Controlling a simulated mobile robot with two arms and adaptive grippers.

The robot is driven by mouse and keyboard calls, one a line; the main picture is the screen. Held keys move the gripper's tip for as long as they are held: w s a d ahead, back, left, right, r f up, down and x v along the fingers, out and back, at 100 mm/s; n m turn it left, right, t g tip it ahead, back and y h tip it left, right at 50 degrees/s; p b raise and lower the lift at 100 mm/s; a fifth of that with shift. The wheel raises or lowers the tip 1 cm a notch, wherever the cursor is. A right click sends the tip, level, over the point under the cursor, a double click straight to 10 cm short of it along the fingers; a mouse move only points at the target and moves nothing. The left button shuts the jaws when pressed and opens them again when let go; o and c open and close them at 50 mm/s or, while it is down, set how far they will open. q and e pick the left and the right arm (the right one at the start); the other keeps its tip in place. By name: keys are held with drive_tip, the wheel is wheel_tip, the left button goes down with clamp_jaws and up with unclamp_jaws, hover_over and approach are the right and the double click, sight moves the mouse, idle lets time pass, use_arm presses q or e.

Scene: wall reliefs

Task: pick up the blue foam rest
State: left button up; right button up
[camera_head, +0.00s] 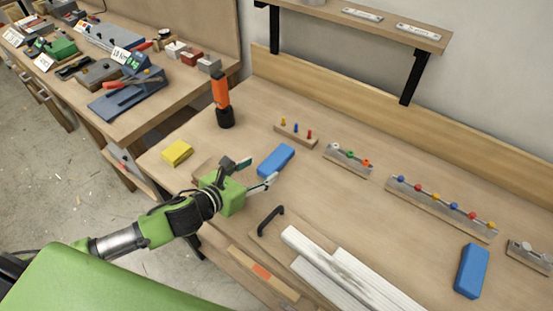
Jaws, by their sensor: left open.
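A blue block (276,160), which looks like a foam rest, lies on the wooden workbench (330,195) left of the middle. A second, similar blue block (471,271) lies at the right of the bench. My left gripper (259,172) is open and empty, its two fingers spread just in front of the first block. I cannot tell whether a fingertip touches it. My right gripper is not in view.
A yellow block (177,152) and an orange-and-black upright tool (222,102) stand to the left. Racks of coloured pegs (440,208) line the back. A black handle (270,219) and white strips (345,280) lie at the front. A shelf (370,20) overhangs the back.

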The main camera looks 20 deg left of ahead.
sight(270, 165)
use_arm(q)
drive_tip(key=shift+x, duration=1.05)
drive_tip(key=shift+w+d, duration=0.15)
drive_tip(key=shift+w, duration=0.1)
drive_tip(key=p+x, duration=0.1)
drive_tip(key=x, duration=0.2)
drive_tip(key=shift+d+f, duration=0.1)
drive_tip(key=shift+f, duration=0.2)
drive_tip(key=shift+w+d+f, duration=0.15)
drive_tip(key=shift+w+f, duration=0.05)
drive_tip(key=shift+w, duration=0.25)
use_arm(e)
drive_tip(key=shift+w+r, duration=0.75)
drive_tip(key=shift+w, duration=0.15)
use_arm(q)
drive_tip(key=c, duration=1)
